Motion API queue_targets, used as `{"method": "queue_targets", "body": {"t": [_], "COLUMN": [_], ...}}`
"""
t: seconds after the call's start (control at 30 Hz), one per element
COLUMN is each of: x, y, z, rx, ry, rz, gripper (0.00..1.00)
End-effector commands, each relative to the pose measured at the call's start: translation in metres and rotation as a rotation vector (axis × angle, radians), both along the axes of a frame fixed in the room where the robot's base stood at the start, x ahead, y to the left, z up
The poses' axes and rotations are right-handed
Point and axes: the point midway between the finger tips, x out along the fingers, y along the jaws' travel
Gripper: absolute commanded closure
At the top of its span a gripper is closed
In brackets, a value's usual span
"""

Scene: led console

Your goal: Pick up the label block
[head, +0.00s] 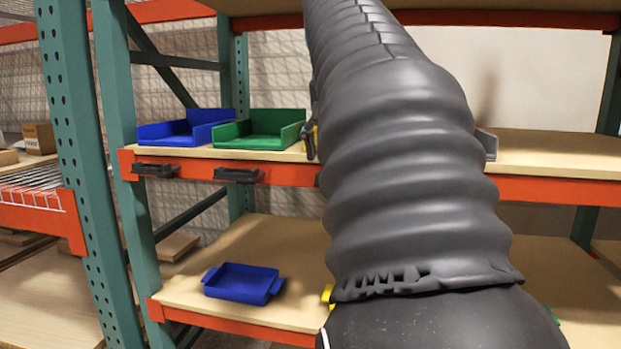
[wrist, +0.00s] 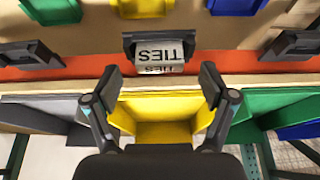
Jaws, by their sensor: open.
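The label block (wrist: 160,56) is white with dark lettering that reads "TIES". In the wrist view it sits in a black holder (wrist: 128,44) on the orange beam. My gripper (wrist: 157,84) is open and empty, its two dark fingers spread wide. The block appears between and beyond the fingertips, and no finger touches it. In the head view my arm hides the block and most of the gripper.
A yellow bin (wrist: 165,130) lies behind the fingers, between a grey bin (wrist: 45,112) and a green bin (wrist: 270,110). Empty-looking black holders (head: 155,170) line the orange beam (head: 285,172). A blue tray (head: 243,283) stands on the lower shelf.

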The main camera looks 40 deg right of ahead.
Motion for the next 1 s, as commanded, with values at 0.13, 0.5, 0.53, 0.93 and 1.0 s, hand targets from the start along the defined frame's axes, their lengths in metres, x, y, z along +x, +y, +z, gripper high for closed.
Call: {"method": "queue_targets", "body": {"t": [0.13, 0.5, 0.53, 0.93, 1.0], "x": [0.0028, 0.0037, 0.0037, 0.0038, 0.0039], "y": [-0.0041, -0.0049, -0.0049, -0.0049, -0.0050], "z": [-0.0142, -0.0156, -0.0155, -0.0154, -0.0139], "rx": [0.000, 0.000, 0.000, 0.000, 0.000], "ry": [0.000, 0.000, 0.000, 0.000, 0.000], "rz": [-0.001, 0.000, 0.000, 0.000, 0.000], "gripper": [0.17, 0.39, 0.47, 0.71, 0.71]}}
